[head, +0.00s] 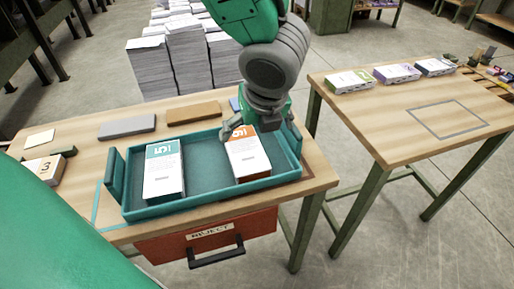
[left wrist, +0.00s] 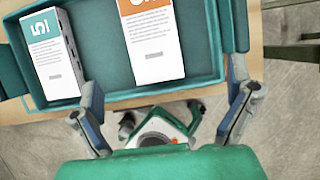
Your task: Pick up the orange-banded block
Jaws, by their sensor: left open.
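The orange-banded block (head: 249,158) is white with an orange band at its far end and lies in the right part of the teal tray (head: 215,204). It also shows at the top of the left wrist view (left wrist: 152,45). My left gripper (head: 259,127) is open over the block's orange end, with its fingers spread to either side. I cannot tell whether they touch it. The gripper hides part of the band. In the left wrist view the open fingers (left wrist: 165,90) show below the block. My right gripper is not in view.
A teal-banded block (head: 163,171) lies in the tray's left part. A red reject drawer (head: 208,237) sits below the table edge. Grey (head: 127,126) and brown (head: 194,113) pads lie behind the tray. A second table (head: 400,135) stands right, beyond a gap.

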